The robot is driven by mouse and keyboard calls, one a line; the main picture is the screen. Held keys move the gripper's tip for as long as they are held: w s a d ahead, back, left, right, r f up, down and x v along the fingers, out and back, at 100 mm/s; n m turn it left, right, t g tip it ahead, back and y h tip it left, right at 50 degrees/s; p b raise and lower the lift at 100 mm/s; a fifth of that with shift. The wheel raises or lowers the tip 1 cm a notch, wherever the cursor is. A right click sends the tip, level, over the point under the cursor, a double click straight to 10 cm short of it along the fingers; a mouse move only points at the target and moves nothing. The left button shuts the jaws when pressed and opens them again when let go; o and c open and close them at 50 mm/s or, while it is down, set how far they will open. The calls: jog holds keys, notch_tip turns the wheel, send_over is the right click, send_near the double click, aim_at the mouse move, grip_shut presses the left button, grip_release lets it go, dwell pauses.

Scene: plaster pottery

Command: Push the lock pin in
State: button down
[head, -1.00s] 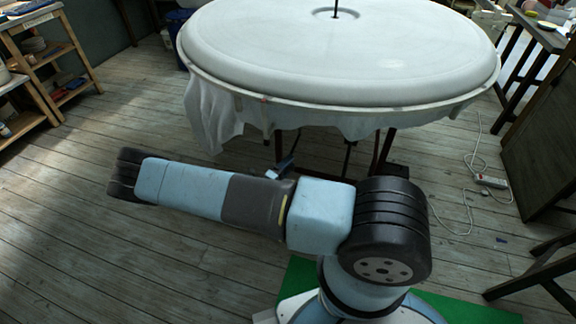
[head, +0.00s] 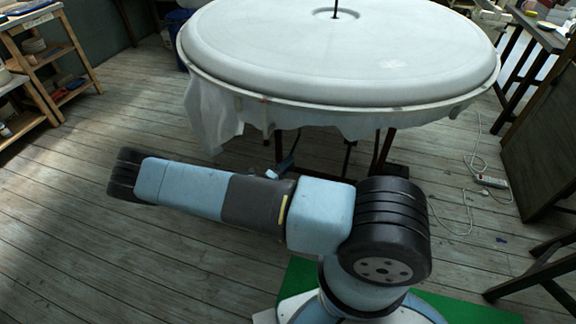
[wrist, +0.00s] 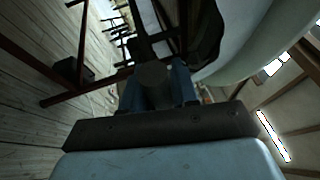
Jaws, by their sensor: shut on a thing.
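In the wrist view, my gripper (wrist: 154,88) has its blue fingers closed on either side of a dark, round-ended piece (wrist: 153,74), which looks like the lock pin. A dark bar and frame lie just beyond it, under the table. How deep the pin sits cannot be told. In the head view, only a small blue part of my gripper (head: 282,168) shows behind my arm, below the front edge of the large round plaster-covered table (head: 340,60). The pin is hidden there.
White cloth (head: 213,115) hangs from the table rim at the left. Dark table legs (head: 383,152) stand under it. A wooden shelf (head: 50,60) is at the far left. A power strip (head: 491,181) with a cable lies on the floor at right. The left floor is clear.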

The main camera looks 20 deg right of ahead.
jog(key=shift+r, duration=2.15)
jog(key=c, duration=0.9)
grip_release()
jog(key=shift+c, duration=0.2)
jog(key=v, duration=1.4)
jog(key=shift+d+r, duration=0.1)
